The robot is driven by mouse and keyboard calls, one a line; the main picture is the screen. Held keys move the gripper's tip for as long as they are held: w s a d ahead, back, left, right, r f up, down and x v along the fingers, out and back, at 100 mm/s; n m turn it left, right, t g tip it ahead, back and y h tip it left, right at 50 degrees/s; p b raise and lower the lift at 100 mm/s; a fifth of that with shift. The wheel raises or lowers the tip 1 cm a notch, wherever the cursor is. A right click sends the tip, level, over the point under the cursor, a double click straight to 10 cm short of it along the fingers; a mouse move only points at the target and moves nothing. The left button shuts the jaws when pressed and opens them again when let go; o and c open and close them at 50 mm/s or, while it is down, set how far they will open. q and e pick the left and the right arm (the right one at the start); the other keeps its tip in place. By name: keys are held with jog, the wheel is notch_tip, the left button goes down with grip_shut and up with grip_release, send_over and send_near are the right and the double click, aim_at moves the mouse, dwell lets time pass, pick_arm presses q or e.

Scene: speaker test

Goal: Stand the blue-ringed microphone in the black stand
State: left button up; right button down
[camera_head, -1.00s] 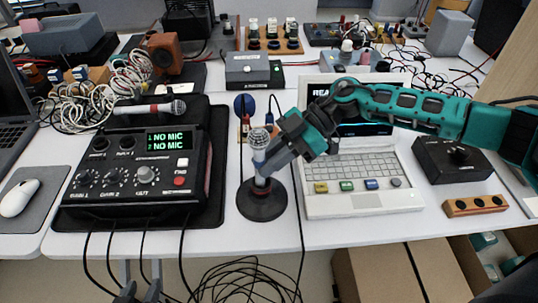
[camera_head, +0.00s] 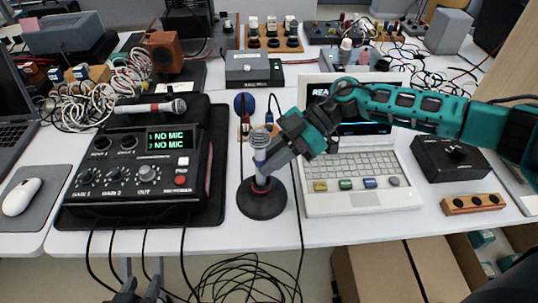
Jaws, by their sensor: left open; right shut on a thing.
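A silver-headed microphone (camera_head: 260,139) stands roughly upright with its lower end at the black stand (camera_head: 262,204), which has a round base on the table. My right gripper (camera_head: 266,155) is shut on its body from the right. The fingers cover part of the body, and I cannot make out a blue ring. Whether the lower end is fully seated is hard to tell. Another microphone (camera_head: 150,107), with a red band, lies across the back of the black recorder. My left gripper (camera_head: 141,270) is open and empty at the bottom edge, in front of the table.
The recorder (camera_head: 135,172) reads "NO MIC" on both lines, left of the stand. A white laptop-like device (camera_head: 357,190) is close on the right. Black cables run beside the stand and hang over the front edge. Bare table surrounds the stand's front.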

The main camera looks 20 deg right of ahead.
jog(key=shift+f, duration=0.5)
dwell(0.7)
jog(key=c, duration=0.9)
grip_release()
